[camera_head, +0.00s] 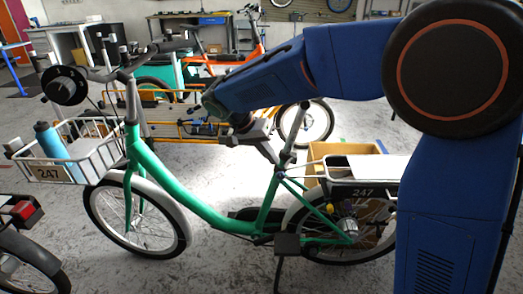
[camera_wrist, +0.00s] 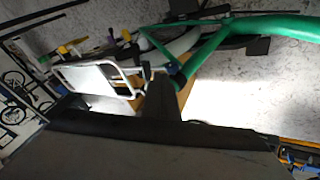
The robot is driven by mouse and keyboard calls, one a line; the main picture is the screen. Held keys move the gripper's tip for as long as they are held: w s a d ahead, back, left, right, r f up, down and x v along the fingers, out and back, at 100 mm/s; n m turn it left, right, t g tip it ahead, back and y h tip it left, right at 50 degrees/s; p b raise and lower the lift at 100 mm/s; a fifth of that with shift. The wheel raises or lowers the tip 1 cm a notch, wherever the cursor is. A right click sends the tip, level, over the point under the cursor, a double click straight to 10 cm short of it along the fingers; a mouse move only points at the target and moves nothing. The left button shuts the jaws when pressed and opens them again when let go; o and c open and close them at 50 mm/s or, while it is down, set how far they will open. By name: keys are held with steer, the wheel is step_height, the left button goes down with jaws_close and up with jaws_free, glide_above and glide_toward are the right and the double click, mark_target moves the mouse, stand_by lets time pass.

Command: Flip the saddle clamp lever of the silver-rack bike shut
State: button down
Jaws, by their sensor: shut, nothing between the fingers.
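The green bike (camera_head: 160,180) with number plate 247 stands side-on in the head view, its pale silver rack (camera_head: 365,163) over the rear wheel. The rack also shows in the wrist view (camera_wrist: 95,80). The seat post (camera_head: 291,130) rises from the frame behind my gripper (camera_head: 274,158), whose fingers point down close to the seat tube. In the wrist view my shut, empty gripper (camera_wrist: 162,98) is a dark shape just below a small blue part (camera_wrist: 173,68) at the frame joint. I cannot tell whether that part is the clamp lever, nor whether the fingers touch it. I cannot make out the saddle.
A white front basket (camera_head: 85,160) holds a blue bottle (camera_head: 50,141). A cardboard box (camera_head: 330,152) stands behind the bike's rear. An orange bike (camera_head: 225,62) stands further back. Part of another bike (camera_head: 25,245) is at lower left. Grey floor (camera_head: 210,265) is clear in front.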

steer(key=shift+s+d+f, duration=0.25)
steer(key=shift+s+d, duration=0.05)
steer(key=shift+d, duration=0.4)
